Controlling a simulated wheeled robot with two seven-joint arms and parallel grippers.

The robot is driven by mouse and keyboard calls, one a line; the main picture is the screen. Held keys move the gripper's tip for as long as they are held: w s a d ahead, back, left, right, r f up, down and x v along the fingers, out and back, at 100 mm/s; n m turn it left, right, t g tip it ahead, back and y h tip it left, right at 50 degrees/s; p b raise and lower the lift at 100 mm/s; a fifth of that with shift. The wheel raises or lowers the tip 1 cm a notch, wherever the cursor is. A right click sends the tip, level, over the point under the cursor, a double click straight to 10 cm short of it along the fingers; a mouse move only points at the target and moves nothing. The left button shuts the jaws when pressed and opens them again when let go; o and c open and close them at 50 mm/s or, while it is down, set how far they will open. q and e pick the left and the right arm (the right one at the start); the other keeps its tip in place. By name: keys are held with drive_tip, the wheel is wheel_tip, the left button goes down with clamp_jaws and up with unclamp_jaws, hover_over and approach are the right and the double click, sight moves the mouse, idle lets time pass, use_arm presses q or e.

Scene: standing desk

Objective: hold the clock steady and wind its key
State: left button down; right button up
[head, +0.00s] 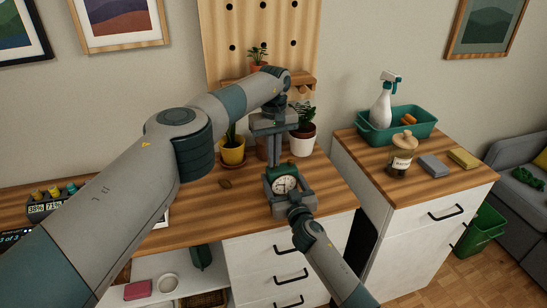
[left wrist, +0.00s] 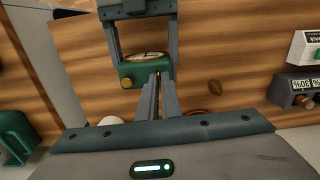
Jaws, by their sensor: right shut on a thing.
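A green clock (head: 285,184) with a white dial stands on the wooden desk in the head view. My right gripper (head: 287,184) is shut on it, with a finger on each side. In the left wrist view the clock (left wrist: 146,74) shows between the right fingers, with a round brass part (left wrist: 126,84) at one corner. My left gripper (head: 274,162) points down just behind the clock. Its fingers (left wrist: 157,78) are close together with their tips at the clock's edge. I cannot make out a key between them.
A yellow pot (head: 232,154) and a white pot (head: 301,142) with plants stand behind. A small brown oval thing (head: 225,183) lies left of the clock. The right cabinet holds a green tray (head: 410,128) and a jar (head: 401,160). Bare desk (head: 325,190) shows right of the clock.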

use_arm(q)
drive_tip(key=shift+a, duration=0.1)
use_arm(e)
drive_tip(key=shift+f, duration=0.1)
use_arm(q)
drive_tip(key=c, duration=1.9)
unclamp_jaws()
drive_tip(key=shift+c, duration=0.2)
drive_tip(key=shift+r, duration=0.2)
wheel_tip(320, 180, up, 12)
drive_tip(key=shift+f, duration=0.15)
use_arm(e)
drive_tip(key=o, duration=1.4)
drive_tip(key=shift+c, duration=0.2)
